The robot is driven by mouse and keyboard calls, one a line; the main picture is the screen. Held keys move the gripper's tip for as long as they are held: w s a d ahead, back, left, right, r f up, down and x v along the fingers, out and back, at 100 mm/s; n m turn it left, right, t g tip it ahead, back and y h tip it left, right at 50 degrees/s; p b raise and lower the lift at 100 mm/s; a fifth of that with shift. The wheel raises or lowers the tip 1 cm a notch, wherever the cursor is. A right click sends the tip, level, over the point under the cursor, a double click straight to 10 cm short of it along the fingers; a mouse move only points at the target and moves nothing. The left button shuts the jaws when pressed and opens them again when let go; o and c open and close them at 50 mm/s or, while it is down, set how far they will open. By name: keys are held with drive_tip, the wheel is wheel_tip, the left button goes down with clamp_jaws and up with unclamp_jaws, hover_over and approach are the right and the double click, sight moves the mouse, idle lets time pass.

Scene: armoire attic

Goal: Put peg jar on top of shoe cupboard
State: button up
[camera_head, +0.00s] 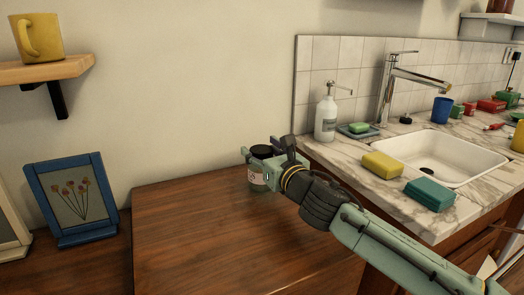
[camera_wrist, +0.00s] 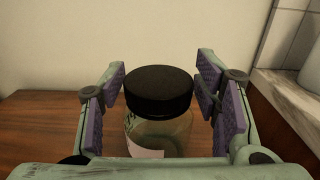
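The peg jar (camera_head: 258,179) is a clear glass jar with a black lid and a pale label. It stands upright on a brown wooden top (camera_head: 190,225), perhaps the shoe cupboard, near the back wall and the counter. My gripper (camera_head: 262,153) reaches in from the right at the jar. In the wrist view the jar (camera_wrist: 159,95) is between the purple-padded fingers of my gripper (camera_wrist: 161,78). Gaps show on both sides, so the gripper looks open around the jar and not clamped. The jar's base is hidden in the wrist view by the gripper body.
A marble counter (camera_head: 350,175) rises at right, with a soap dispenser (camera_head: 326,115), yellow sponge (camera_head: 382,165), teal box (camera_head: 430,195) and sink (camera_head: 455,150). A blue picture frame (camera_head: 72,198) stands at left, below a shelf (camera_head: 45,68) holding a yellow mug (camera_head: 40,35). The wooden top is otherwise clear.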

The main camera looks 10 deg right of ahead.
drive_tip(key=shift+o, duration=0.6)
drive_tip(key=shift+r, duration=0.15)
drive_tip(key=v, duration=1.2)
drive_tip(key=shift+b, duration=0.3)
